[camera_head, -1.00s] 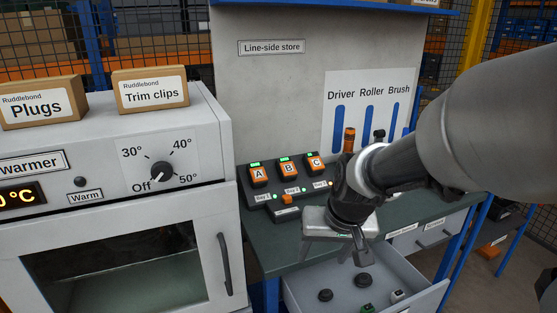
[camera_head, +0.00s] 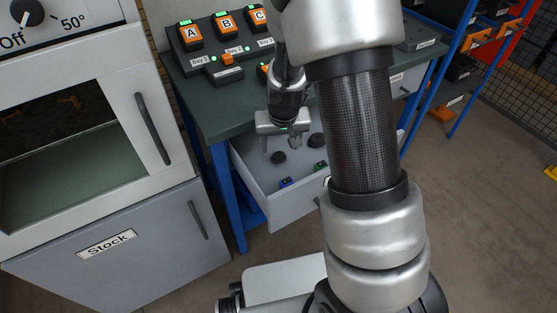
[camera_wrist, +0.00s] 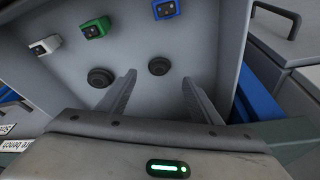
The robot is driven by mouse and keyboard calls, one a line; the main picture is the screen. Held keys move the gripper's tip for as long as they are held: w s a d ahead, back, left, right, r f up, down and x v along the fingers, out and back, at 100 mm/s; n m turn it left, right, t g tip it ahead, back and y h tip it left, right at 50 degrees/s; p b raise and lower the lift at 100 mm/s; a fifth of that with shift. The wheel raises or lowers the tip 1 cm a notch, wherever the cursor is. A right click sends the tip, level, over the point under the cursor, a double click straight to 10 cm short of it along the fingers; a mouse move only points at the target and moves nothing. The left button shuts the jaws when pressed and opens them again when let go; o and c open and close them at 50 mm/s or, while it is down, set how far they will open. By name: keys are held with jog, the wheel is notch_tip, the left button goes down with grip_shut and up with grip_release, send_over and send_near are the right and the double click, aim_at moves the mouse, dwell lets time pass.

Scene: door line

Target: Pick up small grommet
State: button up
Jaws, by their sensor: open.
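Two black round grommets lie on the floor of the open grey drawer (camera_head: 262,192). The smaller-looking one (camera_head: 278,157) is the left one in the head view and the right one in the wrist view (camera_wrist: 158,66). The larger-looking grommet (camera_head: 317,140) shows left of the fingers in the wrist view (camera_wrist: 100,77). My gripper (camera_head: 280,143) is open and empty, pointing down over the drawer. In the wrist view its fingertips (camera_wrist: 158,77) stand either side of the smaller grommet in the picture, and I see no contact.
Blue (camera_wrist: 167,8), green (camera_wrist: 96,28) and white (camera_wrist: 45,46) connectors lie in the drawer. The green bench top (camera_head: 215,105) with a bay button panel (camera_head: 222,45) is above it. A cabinet labelled Stock (camera_head: 120,250) stands left; open floor lies right.

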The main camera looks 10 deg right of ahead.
aim_at(279, 156)
jog(key=b+x, duration=0.2)
jog(key=x, duration=0.6)
jog(key=shift+d, duration=0.1)
jog(key=shift+r, duration=0.1)
jog(key=c, duration=1.1)
